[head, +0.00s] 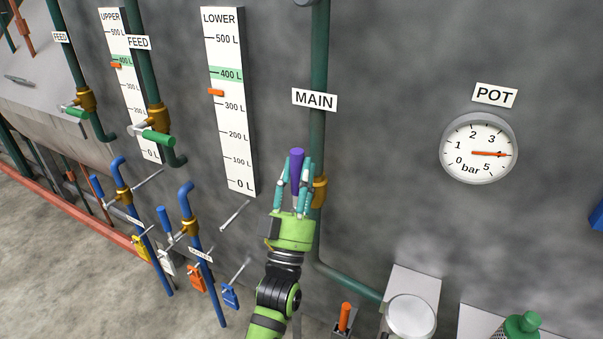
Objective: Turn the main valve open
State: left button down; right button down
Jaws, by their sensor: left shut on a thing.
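The main valve has a brass body (320,190) on a dark green vertical pipe (318,70), below the MAIN sign (315,99). Its purple handle (296,168) points up, nearly in line with the pipe and tilted slightly left. My left gripper (293,178), green with teal fingers, is shut on the purple handle, with fingers on both sides of it. The gripper hides the lower part of the handle and part of the valve. My right gripper is not in the head view.
At right are the POT dial (478,148), a round-topped fixture (410,316) and a green-capped item (522,325).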

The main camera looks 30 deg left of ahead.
pick_arm(q)
jog(key=shift+r, duration=0.15)
jog(key=c, duration=1)
grip_release()
jog(key=shift+o, duration=0.9)
jog(key=shift+a, duration=0.1)
jog(key=v, duration=1.2)
